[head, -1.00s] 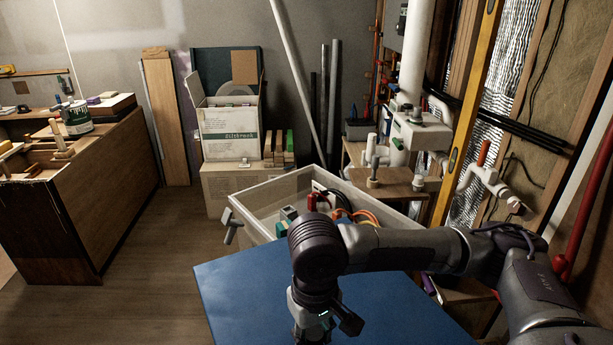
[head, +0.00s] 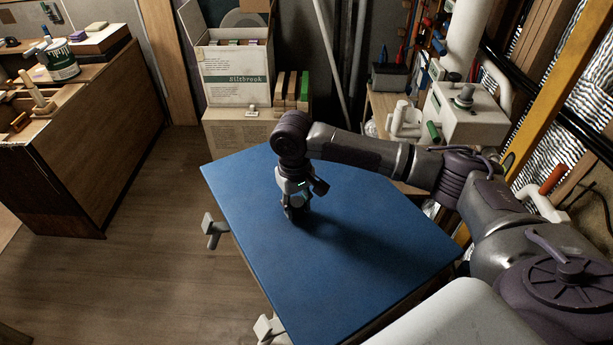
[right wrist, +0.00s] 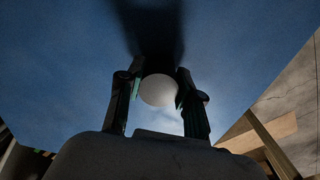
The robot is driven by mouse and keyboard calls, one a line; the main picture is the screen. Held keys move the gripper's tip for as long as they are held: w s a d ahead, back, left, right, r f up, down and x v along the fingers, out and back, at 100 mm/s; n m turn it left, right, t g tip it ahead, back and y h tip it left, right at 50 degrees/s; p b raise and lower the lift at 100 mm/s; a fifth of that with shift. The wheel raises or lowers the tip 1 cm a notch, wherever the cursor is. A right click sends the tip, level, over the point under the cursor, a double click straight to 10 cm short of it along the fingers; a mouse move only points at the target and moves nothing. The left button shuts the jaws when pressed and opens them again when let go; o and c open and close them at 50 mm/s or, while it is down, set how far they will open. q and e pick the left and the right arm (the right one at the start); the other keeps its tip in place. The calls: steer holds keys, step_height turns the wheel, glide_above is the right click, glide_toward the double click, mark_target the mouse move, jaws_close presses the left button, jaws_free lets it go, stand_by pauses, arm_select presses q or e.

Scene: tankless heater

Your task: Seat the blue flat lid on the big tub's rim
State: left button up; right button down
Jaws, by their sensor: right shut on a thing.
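The blue flat lid (head: 350,255) lies over the big tub (head: 237,250) and hides its opening and contents. I cannot tell whether the lid rests fully on the rim all round. My right gripper (head: 296,211) points down at the upper left part of the lid. In the right wrist view its fingers (right wrist: 158,84) are shut on a pale round knob (right wrist: 158,91) in front of the blue surface. My left gripper is out of view.
Grey-white latches (head: 213,231) stick out at the tub's left side. A white carton (head: 236,72) stands behind the tub. A wooden cabinet (head: 95,140) stands at left, with clear floor (head: 165,260) between. Pipes and a yellow level (head: 545,90) stand at right.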

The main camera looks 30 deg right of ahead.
steer(key=w+d, duration=0.1)
steer(key=d+p, duration=0.1)
steer(key=shift+w+d+f, duration=0.2)
steer(key=shift+w+d, duration=0.15)
steer(key=shift+w, duration=0.05)
steer(key=shift+d+f+p, duration=0.15)
steer(key=shift+d+p, duration=0.15)
steer(key=shift+p, duration=0.05)
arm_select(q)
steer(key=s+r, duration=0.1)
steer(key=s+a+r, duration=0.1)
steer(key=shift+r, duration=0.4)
arm_select(e)
steer(key=shift+w+f, duration=0.1)
steer(key=shift+f, duration=0.05)
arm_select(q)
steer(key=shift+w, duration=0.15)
arm_select(e)
steer(key=shift+w+d, duration=0.1)
steer(key=shift+w, duration=0.1)
steer(key=shift+p, duration=0.6)
steer(key=shift+f+b, duration=0.85)
steer(key=shift+f, duration=1.4)
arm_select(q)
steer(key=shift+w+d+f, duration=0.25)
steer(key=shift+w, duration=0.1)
arm_select(e)
steer(key=shift+f, duration=0.3)
